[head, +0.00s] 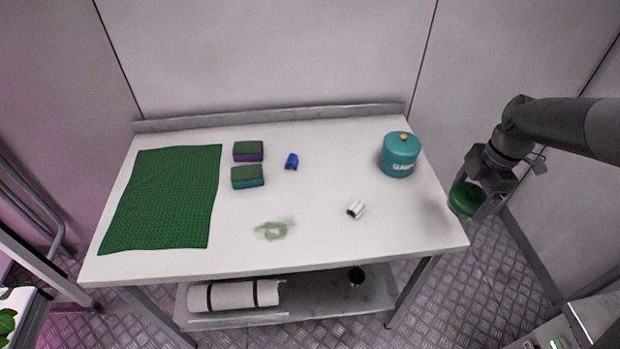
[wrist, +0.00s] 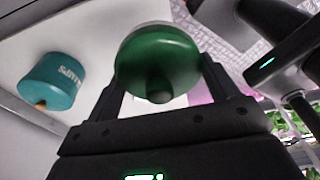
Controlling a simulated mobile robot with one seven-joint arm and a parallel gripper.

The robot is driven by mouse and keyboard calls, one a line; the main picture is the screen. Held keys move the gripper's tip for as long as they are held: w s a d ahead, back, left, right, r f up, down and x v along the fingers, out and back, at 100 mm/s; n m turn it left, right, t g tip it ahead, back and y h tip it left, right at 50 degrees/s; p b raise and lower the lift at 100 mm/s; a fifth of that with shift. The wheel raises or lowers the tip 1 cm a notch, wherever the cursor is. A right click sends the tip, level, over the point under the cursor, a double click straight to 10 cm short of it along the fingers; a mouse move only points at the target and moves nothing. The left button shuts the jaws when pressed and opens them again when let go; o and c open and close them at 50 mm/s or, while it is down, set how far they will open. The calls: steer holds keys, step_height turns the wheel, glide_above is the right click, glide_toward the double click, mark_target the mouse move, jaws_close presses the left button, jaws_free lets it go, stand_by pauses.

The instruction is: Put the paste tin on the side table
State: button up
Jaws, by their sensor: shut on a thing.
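My gripper (head: 480,194) is off the right edge of the white table, shut on a round green tin (head: 465,199), which I take to be the paste tin. In the wrist view the tin (wrist: 157,62) sits between both fingers, its green face with a dark knob turned to the camera. The white-topped table (head: 320,225) fills the middle of the head view; I cannot tell whether it is the side table. The tin is beside the table, not over its top.
On the table are a teal canister (head: 400,157), a white cylinder (head: 356,209), a blue item (head: 292,161), two sponges (head: 248,151) (head: 247,178), a green cloth (head: 165,200) and a green smear (head: 273,230). A roll (head: 235,295) lies on the lower shelf. The table's front right is clear.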

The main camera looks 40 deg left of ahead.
step_height(320, 180, down, 2)
steer(key=shift+f, duration=0.2)
steer(key=a+f, duration=0.2)
steer(key=a, duration=0.2)
steer(key=a+f, duration=0.2)
steer(key=a, duration=0.1)
steer(key=a+f, duration=0.3)
steer(key=a, duration=0.1)
steer(key=shift+w+a, duration=0.2)
steer(key=shift+a, duration=0.15)
steer(key=shift+f, duration=1.95)
steer(key=shift+f, duration=0.15)
steer(key=o, duration=2)
steer(key=shift+c, duration=0.2)
